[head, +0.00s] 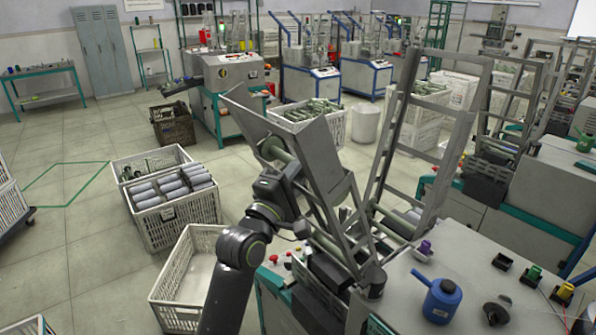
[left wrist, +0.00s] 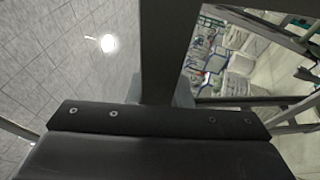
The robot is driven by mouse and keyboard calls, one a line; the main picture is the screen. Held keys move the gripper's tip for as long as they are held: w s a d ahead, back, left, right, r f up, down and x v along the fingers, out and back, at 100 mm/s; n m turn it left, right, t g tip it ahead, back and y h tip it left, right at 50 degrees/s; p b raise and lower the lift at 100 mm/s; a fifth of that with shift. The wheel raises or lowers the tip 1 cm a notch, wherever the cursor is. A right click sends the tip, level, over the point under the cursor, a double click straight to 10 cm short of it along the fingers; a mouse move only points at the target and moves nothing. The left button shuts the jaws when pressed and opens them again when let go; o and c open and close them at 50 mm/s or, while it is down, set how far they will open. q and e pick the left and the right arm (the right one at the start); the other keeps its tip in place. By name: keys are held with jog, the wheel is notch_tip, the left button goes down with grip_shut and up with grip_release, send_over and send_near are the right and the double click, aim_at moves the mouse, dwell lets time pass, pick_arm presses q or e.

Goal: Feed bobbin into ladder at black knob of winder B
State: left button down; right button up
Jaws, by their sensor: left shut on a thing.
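My left gripper (head: 273,158) reaches up to the upper left side of a tall grey slanted ladder (head: 318,158) on the near machine. It is shut on a pale green bobbin (head: 281,152), which lies at the ladder's side opening; I cannot tell whether it is inside. Other green tubes show lower in the ladder. Dark knob-like parts (head: 373,280) sit at the ladder's foot; which one is the black knob is unclear. In the left wrist view the dark gripper body (left wrist: 155,150) fills the bottom, and its fingertips and the bobbin are hidden. My right gripper is not in view.
A second open-frame ladder (head: 430,130) stands just right. A blue can (head: 441,302) and small purple (head: 425,248), green (head: 534,273) and yellow (head: 565,290) items sit on the near machine top. White crates (head: 175,222) stand on the floor at left.

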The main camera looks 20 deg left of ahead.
pick_arm(q)
jog(key=c, duration=0.9)
grip_release()
jog(key=s+a+r+p, duration=0.2)
jog(key=s+p, duration=0.3)
jog(key=s, duration=0.3)
jog(key=shift+a+r, duration=0.25)
jog(key=shift+a, duration=0.35)
